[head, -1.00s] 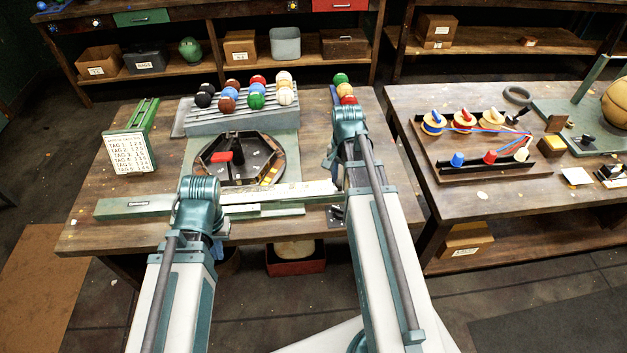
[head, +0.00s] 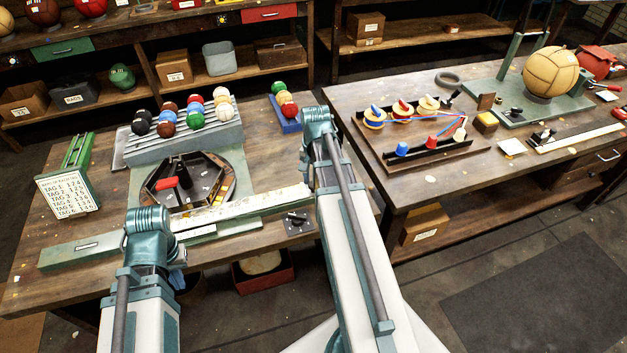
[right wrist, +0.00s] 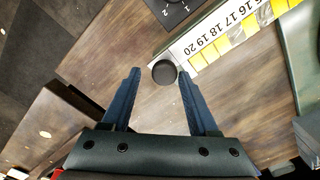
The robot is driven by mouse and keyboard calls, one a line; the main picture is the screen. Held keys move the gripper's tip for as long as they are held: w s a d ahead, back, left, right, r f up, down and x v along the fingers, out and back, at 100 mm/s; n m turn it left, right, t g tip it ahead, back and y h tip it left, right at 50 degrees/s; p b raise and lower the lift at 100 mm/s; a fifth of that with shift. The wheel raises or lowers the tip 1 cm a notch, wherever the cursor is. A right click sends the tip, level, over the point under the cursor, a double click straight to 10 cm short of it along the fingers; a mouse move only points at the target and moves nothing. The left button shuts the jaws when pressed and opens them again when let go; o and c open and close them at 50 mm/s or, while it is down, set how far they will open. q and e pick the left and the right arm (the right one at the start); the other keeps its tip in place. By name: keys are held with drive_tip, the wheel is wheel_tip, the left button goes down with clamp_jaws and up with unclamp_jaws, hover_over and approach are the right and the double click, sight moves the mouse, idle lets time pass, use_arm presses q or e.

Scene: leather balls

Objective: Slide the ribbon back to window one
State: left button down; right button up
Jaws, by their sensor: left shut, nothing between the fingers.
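The ribbon looks like the pale strip (head: 262,204) in the long green rail (head: 80,250) along the table's front. In the right wrist view its end (right wrist: 208,35) shows numbers 16 to 20 and yellow patches. A black round knob (right wrist: 164,72) sits by that end. My right gripper (right wrist: 159,74) is open above the table, with the knob between its fingertips, nearer the right finger; I cannot tell whether they touch. My left gripper (head: 178,255) is shut and empty at the rail's front, mostly hidden by its arm.
Behind the rail are a dark hexagonal tray (head: 226,157) and a stepped rack (head: 190,147) of balls. A tag board (head: 68,193) stands left. A second table (head: 345,97) is at right.

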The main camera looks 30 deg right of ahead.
drive_tip(key=shift+o, duration=0.2)
drive_tip(key=shift+a+r, duration=0.1)
drive_tip(key=shift+r+p, duration=0.5)
drive_tip(key=shift+p, duration=0.15)
wheel_tip(320, 180, up, 13)
drive_tip(key=p, duration=1.2)
drive_tip(key=shift+f, duration=0.2)
drive_tip(key=s+a+f+n+b, duration=0.2)
drive_tip(key=a+n, duration=0.3)
drive_tip(key=a, duration=0.5)
drive_tip(key=s+a+f+n+b, duration=0.3)
drive_tip(key=a+n, duration=0.2)
drive_tip(key=a, duration=0.6)
drive_tip(key=s+a+f+n+h+b, duration=0.1)
drive_tip(key=s+a+f+n+b, duration=0.1)
drive_tip(key=a+n, duration=0.4)
drive_tip(key=a+f+b, duration=0.1)
drive_tip(key=a, duration=0.4)
drive_tip(key=shift+s+f, duration=0.35)
